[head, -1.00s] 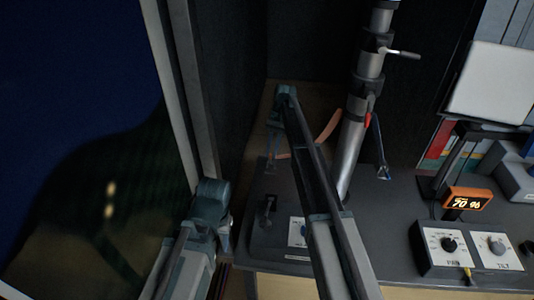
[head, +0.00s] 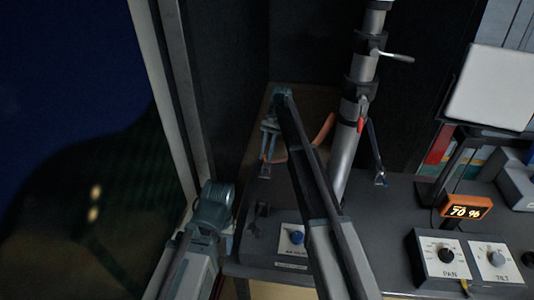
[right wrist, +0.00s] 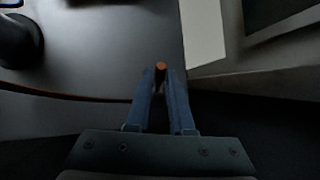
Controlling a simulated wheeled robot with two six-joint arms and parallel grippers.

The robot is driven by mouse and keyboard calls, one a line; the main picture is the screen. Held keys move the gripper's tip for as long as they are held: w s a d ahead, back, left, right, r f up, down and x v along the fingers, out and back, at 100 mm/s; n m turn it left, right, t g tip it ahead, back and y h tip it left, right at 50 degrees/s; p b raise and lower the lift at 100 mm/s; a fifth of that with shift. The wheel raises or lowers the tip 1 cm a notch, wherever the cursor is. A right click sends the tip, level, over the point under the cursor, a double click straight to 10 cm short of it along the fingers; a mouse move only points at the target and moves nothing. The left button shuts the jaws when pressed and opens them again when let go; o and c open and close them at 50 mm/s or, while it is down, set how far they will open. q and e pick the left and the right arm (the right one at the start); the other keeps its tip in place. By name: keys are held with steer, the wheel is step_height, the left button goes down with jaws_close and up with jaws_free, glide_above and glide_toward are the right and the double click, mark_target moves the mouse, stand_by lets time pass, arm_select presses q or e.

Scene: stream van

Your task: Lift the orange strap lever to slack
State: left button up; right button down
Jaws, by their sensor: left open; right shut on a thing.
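An orange lever or strap piece (head: 325,130) shows beside the silver mast (head: 347,152), partly hidden behind my right arm. My right gripper (head: 265,170) reaches down over the back left of the desk. It is shut on the orange piece; in the right wrist view the orange end (right wrist: 161,67) sits between the fingertips of the right gripper (right wrist: 160,74). How much of the piece lies behind the arm is hidden. My left gripper (head: 228,240) is low at the left, by the desk's left edge, apart from the orange piece. It is open, its fingers mostly hidden.
The mast carries a side handle (head: 398,57) and a red tab (head: 360,125). A pan/tilt control box (head: 440,255) and a lit orange display (head: 466,207) stand at right.

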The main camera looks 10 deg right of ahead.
steer(key=c, duration=0.8)
jaws_free()
arm_select(q)
steer(key=shift+r, duration=0.15)
arm_select(e)
steer(key=shift+r, duration=0.15)
